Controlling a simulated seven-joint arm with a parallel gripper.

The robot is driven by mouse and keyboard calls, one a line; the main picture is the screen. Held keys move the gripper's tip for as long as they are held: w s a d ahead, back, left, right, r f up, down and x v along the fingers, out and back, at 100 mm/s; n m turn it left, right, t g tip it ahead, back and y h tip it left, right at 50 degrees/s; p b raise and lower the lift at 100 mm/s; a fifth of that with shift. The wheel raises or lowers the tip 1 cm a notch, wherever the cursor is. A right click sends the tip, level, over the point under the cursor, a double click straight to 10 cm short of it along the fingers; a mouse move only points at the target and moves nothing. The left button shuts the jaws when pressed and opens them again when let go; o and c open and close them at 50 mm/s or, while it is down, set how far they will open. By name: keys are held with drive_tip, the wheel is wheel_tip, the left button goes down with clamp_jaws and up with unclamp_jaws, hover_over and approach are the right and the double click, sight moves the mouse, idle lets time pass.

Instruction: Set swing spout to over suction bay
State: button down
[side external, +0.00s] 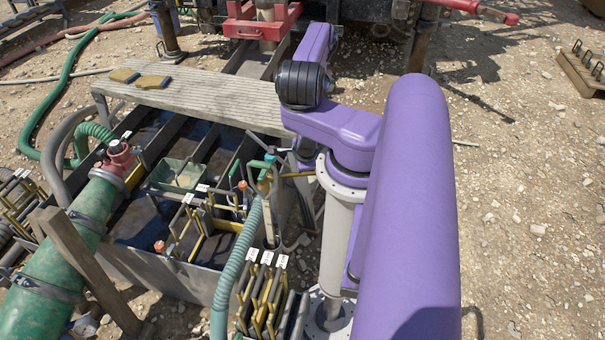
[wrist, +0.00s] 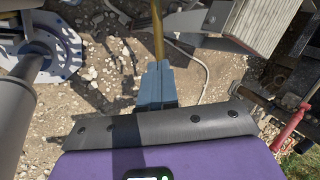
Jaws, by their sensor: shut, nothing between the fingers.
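My gripper (wrist: 157,84) is shut and empty in the wrist view, its grey-blue fingers together. A yellow bar (wrist: 157,30) runs up the picture from the fingertips; I cannot tell whether they touch it. In the side view a similar yellow bar (side external: 298,175) sticks out right of a brass-coloured fitting (side external: 265,184) with a teal handle above it. A pale green hose (side external: 235,258) rises to this fitting, which I take for the swing spout. The tank (side external: 190,278) has several dark bays. Its labels are too small to read, so I cannot tell which is the suction bay.
A slatted walkway (side external: 210,97) crosses the tank's back, with two yellow-brown pads (side external: 152,82) on it. Labelled yellow-framed gates (side external: 263,290) stand near the tank's front right corner. A large green pipe (side external: 58,270) is at left. Stony ground at right is mostly open.

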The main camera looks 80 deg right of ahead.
drive_tip(key=d+f+m, duration=0.1)
drive_tip(key=d+f, duration=0.3)
drive_tip(key=f, duration=0.5)
drive_tip(key=shift+w, duration=0.25)
idle(0.5)
drive_tip(key=shift+d, duration=0.3)
